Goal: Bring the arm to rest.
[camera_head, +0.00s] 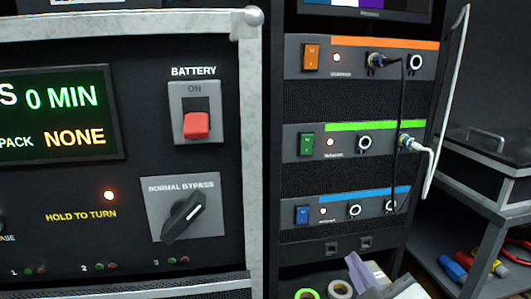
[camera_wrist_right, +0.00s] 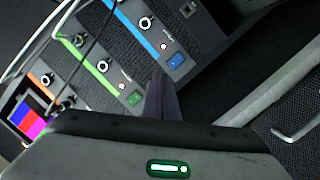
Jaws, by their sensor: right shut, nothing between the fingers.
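My right gripper (camera_head: 362,268) shows at the bottom of the head view, in front of the lower part of the rack. Its fingers are together with nothing between them. In the right wrist view its dark fingers (camera_wrist_right: 160,85) point up toward the rack panels and touch nothing that I can make out. My left gripper is not in view.
A rack with orange (camera_head: 425,60), green (camera_head: 315,143) and blue (camera_head: 300,214) panels stands behind the gripper. A black cable (camera_head: 402,100) and a white cable (camera_head: 432,165) hang at its right. A battery panel (camera_head: 140,150) fills the left. Tape rolls (camera_head: 339,289) lie below.

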